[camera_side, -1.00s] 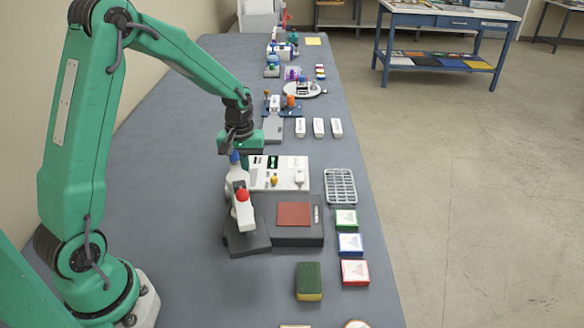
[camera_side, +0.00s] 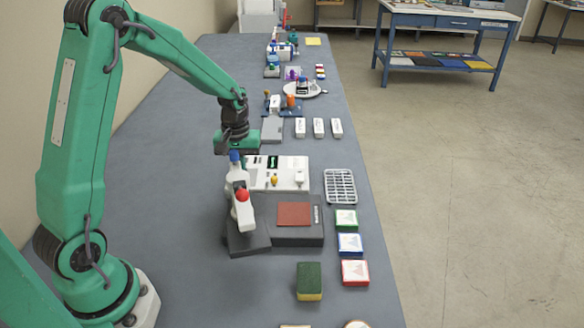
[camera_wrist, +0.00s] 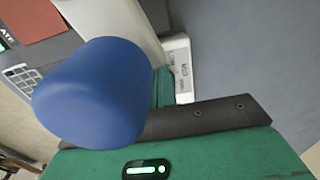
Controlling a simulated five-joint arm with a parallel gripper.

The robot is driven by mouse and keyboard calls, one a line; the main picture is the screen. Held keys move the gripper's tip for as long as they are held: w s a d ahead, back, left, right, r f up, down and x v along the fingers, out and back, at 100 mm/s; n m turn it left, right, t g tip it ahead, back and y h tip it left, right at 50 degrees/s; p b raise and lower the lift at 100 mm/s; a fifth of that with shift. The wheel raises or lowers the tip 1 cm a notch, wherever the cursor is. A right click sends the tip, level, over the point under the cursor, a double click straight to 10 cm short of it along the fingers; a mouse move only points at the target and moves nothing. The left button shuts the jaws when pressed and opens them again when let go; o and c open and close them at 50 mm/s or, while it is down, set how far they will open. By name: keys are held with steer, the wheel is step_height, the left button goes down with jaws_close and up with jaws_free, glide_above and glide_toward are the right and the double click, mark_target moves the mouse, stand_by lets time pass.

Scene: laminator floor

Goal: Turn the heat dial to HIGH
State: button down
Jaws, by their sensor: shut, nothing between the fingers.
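A white control panel (camera_side: 292,163) lies flat on the bench behind the dark press base. It carries a yellow-orange knob (camera_side: 274,180) and a pale knob (camera_side: 299,177); I cannot read which setting a dial points to. In the wrist view a piece of white panel with small print (camera_wrist: 183,85) shows beyond the green fingers. My gripper (camera_wrist: 164,87) is shut and empty, above the bench at the panel's left. Its fingertips are largely hidden by a blue knob (camera_wrist: 95,95), which fills much of the wrist view.
The blue knob tops a white lever press (camera_side: 238,185) with a red ball, standing close in front of my gripper. A dark base with a red pad (camera_side: 294,214) lies to its right. A wire rack (camera_side: 340,186) is right of the panel. The bench's left side is clear.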

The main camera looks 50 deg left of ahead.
steer(key=shift+s+a, duration=0.2)
steer(key=shift+a, duration=0.1)
steer(key=shift+s+d, duration=0.25)
steer(key=shift+s, duration=0.1)
steer(key=shift+r, duration=0.1)
stand_by(0.3)
steer(key=shift+r, duration=2.95)
